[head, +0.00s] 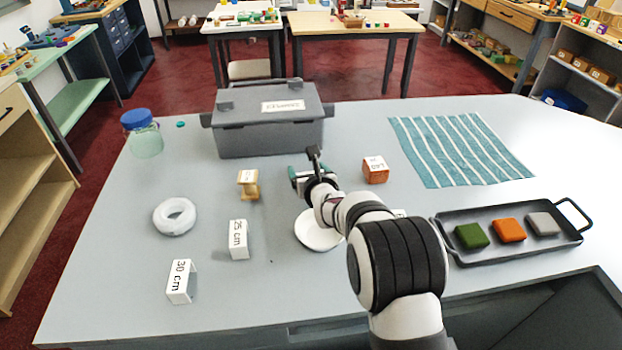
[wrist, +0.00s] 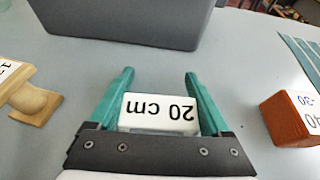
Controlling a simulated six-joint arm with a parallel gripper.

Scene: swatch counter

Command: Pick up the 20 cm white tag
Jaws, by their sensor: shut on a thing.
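The 20 cm white tag (wrist: 158,112) shows in the wrist view as a small white block with black print, upside down in the picture. My gripper (wrist: 160,85) is shut on it, with one teal finger at each side. In the head view my gripper (head: 303,176) is over the middle of the counter, in front of the grey box, and the tag is hidden there. I cannot tell whether the tag touches the counter. Two other white tags, 25 cm (head: 238,240) and 30 cm (head: 180,282), stand at the left front.
The lidded grey box (head: 268,135) is behind my gripper. An orange-brown block (head: 375,170) is to its right, a wooden piece (head: 249,184) to its left. A white ring (head: 174,216), a jar (head: 142,138), a striped cloth (head: 455,150) and a black tray (head: 450,213) stand farther out.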

